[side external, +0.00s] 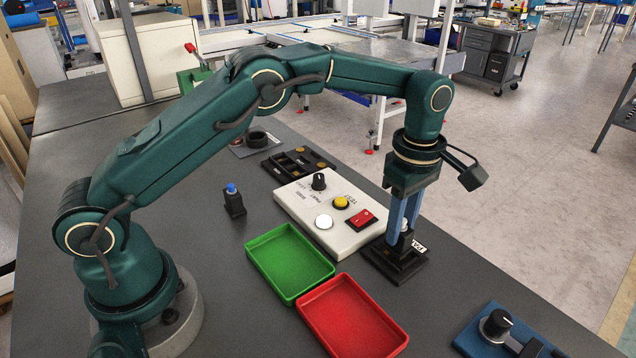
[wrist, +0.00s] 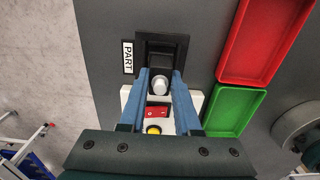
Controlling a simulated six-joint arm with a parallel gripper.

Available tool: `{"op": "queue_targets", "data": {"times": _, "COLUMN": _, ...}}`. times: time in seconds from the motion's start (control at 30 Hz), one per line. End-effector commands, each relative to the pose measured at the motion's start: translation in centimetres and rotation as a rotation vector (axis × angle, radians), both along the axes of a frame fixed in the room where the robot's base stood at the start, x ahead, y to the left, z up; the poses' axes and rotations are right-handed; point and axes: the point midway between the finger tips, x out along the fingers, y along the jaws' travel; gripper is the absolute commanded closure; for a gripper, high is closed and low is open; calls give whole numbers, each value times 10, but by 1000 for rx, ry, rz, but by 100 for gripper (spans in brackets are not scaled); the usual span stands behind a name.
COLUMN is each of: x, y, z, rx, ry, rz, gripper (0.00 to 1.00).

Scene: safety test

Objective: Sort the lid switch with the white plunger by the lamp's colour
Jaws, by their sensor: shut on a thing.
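The lid switch with the white plunger (wrist: 160,84) is between the blue fingers of my gripper (side external: 403,234). My gripper is shut on it, pointing down, at the black holder (side external: 383,270) labelled PART. The fingers hide most of the switch's body, and I cannot tell whether it is still seated. The grey-white test panel (side external: 289,199) carries a round white lamp (side external: 324,221) that shows no colour. It also has a yellow button (side external: 340,202), a red rocker switch (side external: 361,219) and a black knob (side external: 319,181). A green tray (side external: 289,262) and a red tray (side external: 351,318) are empty.
A switch with a blue plunger (side external: 234,201) stands left of the panel. A black compartment tray (side external: 297,163) lies behind the panel. A blue block with a black knob (side external: 496,329) is at the front right. Grey table is bare between the holder and that block.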

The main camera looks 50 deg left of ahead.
Motion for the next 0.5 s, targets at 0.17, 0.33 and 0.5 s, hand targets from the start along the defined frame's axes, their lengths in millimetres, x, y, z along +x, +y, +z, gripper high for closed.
{"op": "queue_targets", "data": {"times": 0.17, "x": 1, "y": 0, "z": 15, "rx": -1, "ry": -4, "rz": 0, "gripper": 100}}
{"op": "queue_targets", "data": {"times": 0.33, "x": 0, "y": 0, "z": 27, "rx": -1, "ry": -3, "rz": 0, "gripper": 100}}
{"op": "queue_targets", "data": {"times": 0.5, "x": 1, "y": 0, "z": 40, "rx": -1, "ry": -4, "rz": 0, "gripper": 100}}
